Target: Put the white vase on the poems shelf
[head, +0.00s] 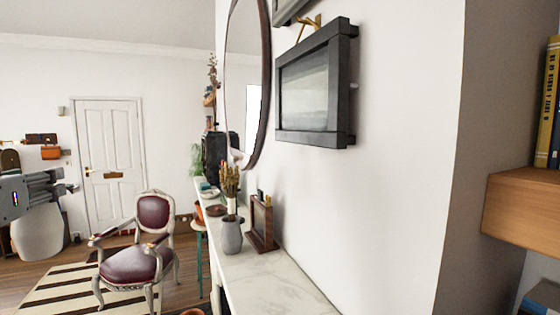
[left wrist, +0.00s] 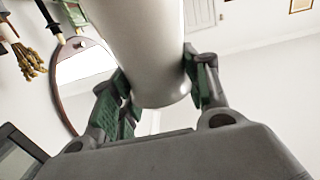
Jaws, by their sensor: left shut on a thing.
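The white vase (head: 38,238) is at the left edge of the head view, hanging below my left gripper (head: 62,183). In the left wrist view the vase (left wrist: 150,50) is a smooth pale cylinder between the green-padded fingers of my left gripper (left wrist: 155,78), which are shut on it. A wooden shelf (head: 525,205) with upright books is at the far right of the head view, well apart from the vase. I cannot read a poems label on it. My right gripper is not in view.
A marble mantel (head: 270,280) holds a grey vase with dried stems (head: 232,238) and a wooden holder (head: 262,222). A framed screen (head: 315,90) and a round mirror (head: 246,80) hang above. A chair (head: 138,262) stands on the striped rug (head: 60,290).

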